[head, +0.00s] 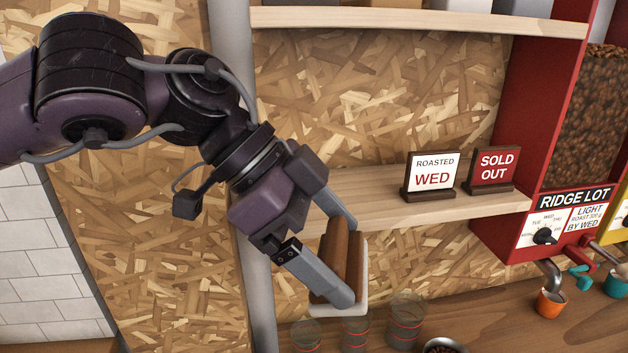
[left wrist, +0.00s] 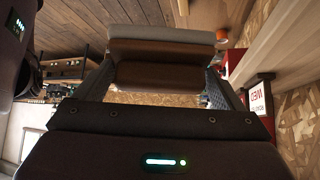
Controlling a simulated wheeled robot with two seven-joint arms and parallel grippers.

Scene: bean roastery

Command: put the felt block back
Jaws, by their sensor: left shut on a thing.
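The felt block (head: 355,262) has a brown wooden back and a pale felt layer along one face. My left gripper (head: 345,258) is shut on it, one finger on each side. It is held tilted in the air, in front of the board wall and below the shelf's left end. In the left wrist view the block (left wrist: 160,76) spans the space between the two fingers of my left gripper (left wrist: 165,88), with the pale layer at its far side. My right gripper shows in neither view.
A wooden shelf (head: 380,210) holds a "ROASTED WED" sign (head: 431,176) and a "SOLD OUT" sign (head: 491,168). Below stand several clear cups (head: 404,322), a dish of beans (head: 445,346) and an orange cup (head: 549,303). A red bean dispenser (head: 525,235) is at right. The shelf's left part looks clear.

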